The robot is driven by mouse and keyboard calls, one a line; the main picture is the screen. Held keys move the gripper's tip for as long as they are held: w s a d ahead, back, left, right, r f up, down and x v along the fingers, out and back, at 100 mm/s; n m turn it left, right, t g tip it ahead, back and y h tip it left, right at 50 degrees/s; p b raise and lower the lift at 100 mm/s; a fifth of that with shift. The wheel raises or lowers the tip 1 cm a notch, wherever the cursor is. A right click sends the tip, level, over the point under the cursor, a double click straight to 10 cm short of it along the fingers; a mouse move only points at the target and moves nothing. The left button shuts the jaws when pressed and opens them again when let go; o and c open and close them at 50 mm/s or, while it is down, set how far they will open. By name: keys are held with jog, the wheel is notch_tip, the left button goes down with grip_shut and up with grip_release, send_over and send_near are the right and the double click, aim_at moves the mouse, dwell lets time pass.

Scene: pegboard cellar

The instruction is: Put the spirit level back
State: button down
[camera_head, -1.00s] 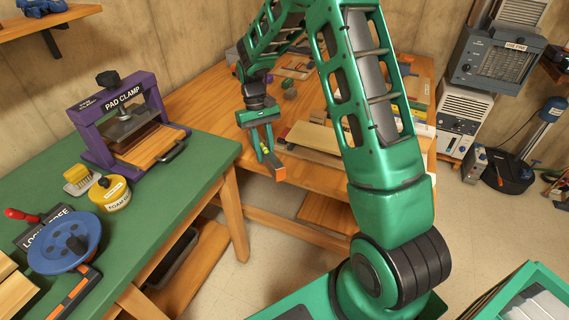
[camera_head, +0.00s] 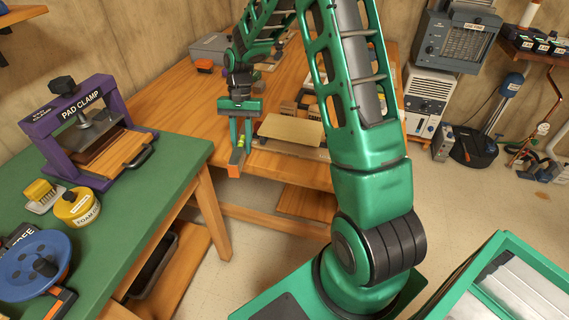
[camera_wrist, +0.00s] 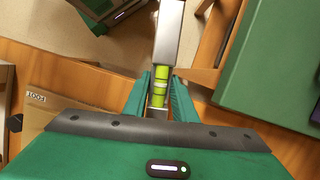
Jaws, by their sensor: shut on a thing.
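The spirit level is a grey bar with a yellow-green vial and an orange end cap (camera_head: 236,168). My gripper (camera_head: 240,135) is shut on it, over the near left edge of the wooden workbench (camera_head: 185,103). The level hangs below the fingers, its orange end lowest. In the wrist view the level (camera_wrist: 168,35) runs up from between the fingers of my gripper (camera_wrist: 161,95), with its vial close to them. The far end of the level is out of that view.
A green-topped table (camera_head: 150,185) stands at left with a purple pad clamp (camera_head: 58,140), a yellow tin (camera_head: 77,207) and a blue disc (camera_head: 35,265). Pale boards (camera_head: 291,130) lie on the workbench right of my gripper. A green-rimmed bin (camera_head: 470,262) stands at lower right. Floor between is clear.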

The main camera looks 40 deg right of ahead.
jog(key=m, duration=0.3)
jog(key=s+m+t+y, duration=0.1)
jog(key=m, duration=0.1)
jog(key=shift+d+r, duration=0.35)
jog(key=m+t, duration=0.2)
jog(key=m, duration=0.4)
jog(key=m+t+h, duration=0.1)
jog(key=m+t, duration=0.1)
jog(key=m, duration=0.7)
send_over(281, 163)
jog(key=f, duration=0.3)
jog(key=s+f, duration=0.1)
jog(key=shift+d+f, duration=0.2)
jog(key=shift+d, duration=0.1)
jog(key=shift+f, duration=2.05)
jog(key=c, duration=1.5)
grip_release()
jog(key=shift+o, duration=0.2)
